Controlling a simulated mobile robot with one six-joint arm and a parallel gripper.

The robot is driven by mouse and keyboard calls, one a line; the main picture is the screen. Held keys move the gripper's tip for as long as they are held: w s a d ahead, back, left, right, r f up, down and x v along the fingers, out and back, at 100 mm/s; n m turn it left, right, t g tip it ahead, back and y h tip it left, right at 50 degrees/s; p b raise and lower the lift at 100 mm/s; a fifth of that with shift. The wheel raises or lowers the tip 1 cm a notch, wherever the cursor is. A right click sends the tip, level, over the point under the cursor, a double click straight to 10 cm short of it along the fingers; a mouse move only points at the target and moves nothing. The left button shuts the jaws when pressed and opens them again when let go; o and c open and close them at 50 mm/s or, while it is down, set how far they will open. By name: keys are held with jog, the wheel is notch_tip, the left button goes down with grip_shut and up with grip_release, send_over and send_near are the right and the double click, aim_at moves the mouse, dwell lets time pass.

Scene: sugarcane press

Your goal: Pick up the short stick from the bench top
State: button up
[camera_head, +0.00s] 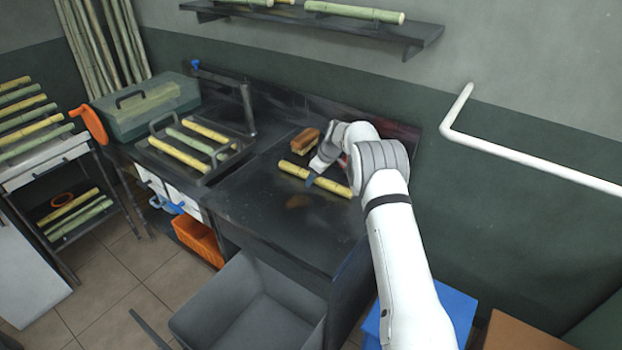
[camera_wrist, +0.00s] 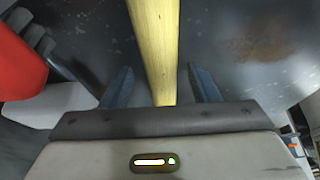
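The short stick (camera_head: 330,185) is a yellow cane piece lying on the dark bench top (camera_head: 262,215), in front of a small brown block. In the wrist view the stick (camera_wrist: 154,45) runs down the middle, between the two dark fingers of my gripper (camera_wrist: 160,88). The fingers stand apart, with a gap on each side of the stick. In the head view my gripper (camera_head: 312,180) is low over the stick's middle and hides a part of it. I cannot tell how far above the bench the fingertips are.
A brown brush-like block (camera_head: 305,140) lies just behind the stick. A tray (camera_head: 205,177) with several cane sticks and a green box (camera_head: 148,108) stand to the left. A grey bin (camera_head: 250,300) is below the bench front. A red part (camera_wrist: 18,62) is near my gripper.

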grip_shut()
dwell(0.4)
jog(key=shift+r, duration=0.1)
